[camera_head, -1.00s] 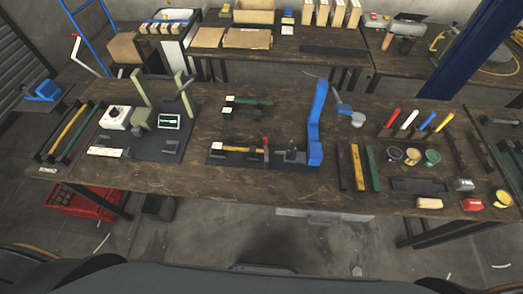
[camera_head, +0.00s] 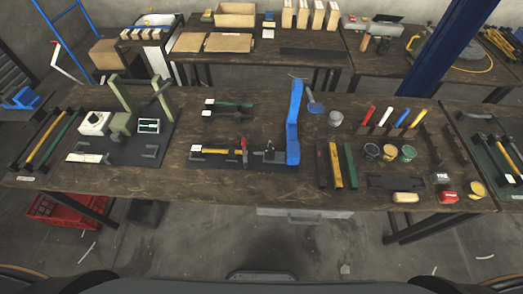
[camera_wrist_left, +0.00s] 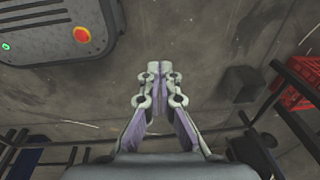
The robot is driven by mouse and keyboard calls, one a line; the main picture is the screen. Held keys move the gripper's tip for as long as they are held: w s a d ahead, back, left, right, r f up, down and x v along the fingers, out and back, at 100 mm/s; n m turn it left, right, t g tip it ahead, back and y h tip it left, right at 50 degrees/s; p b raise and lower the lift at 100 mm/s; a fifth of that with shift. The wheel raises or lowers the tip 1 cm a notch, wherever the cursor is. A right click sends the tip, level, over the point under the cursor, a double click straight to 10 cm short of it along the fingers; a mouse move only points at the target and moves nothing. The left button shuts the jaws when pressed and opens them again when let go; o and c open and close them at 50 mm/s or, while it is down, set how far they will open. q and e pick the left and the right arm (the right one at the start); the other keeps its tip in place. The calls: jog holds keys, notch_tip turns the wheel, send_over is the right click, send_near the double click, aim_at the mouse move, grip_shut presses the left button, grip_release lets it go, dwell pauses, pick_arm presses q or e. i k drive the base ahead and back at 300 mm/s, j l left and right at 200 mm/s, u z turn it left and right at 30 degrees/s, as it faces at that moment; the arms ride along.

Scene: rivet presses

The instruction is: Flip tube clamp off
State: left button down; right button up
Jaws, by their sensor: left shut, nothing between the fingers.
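A dark mat (camera_head: 205,164) lies at the front middle of the workbench in the head view. On it a yellow tube (camera_head: 216,150) lies in a low holder, with a small upright red lever (camera_head: 243,143) at its right end. This looks like the tube clamp, with its lever standing up, but it is too small to be sure. A small dark fixture (camera_head: 270,152) stands right of it. My left gripper (camera_wrist_left: 153,75) shows only in the left wrist view, shut and empty over the floor, away from the clamp. My right gripper is not in view.
A tall blue press arm (camera_head: 294,125) stands just right of the clamp mat. A green-grey press (camera_head: 122,122) stands to the left. Coloured bars (camera_head: 335,165) and cups lie to the right. A red crate (camera_wrist_left: 293,88) is under the bench. Floor before the bench is clear.

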aim_at(243, 142)
jog(key=k+l, duration=0.1)
jog(key=l, duration=0.4)
jog(key=k+l, duration=0.1)
jog(key=l, duration=0.4)
jog(key=k+l, duration=0.1)
jog(key=l, duration=0.4)
jog(key=k+l+u, duration=0.1)
jog(key=l, duration=0.4)
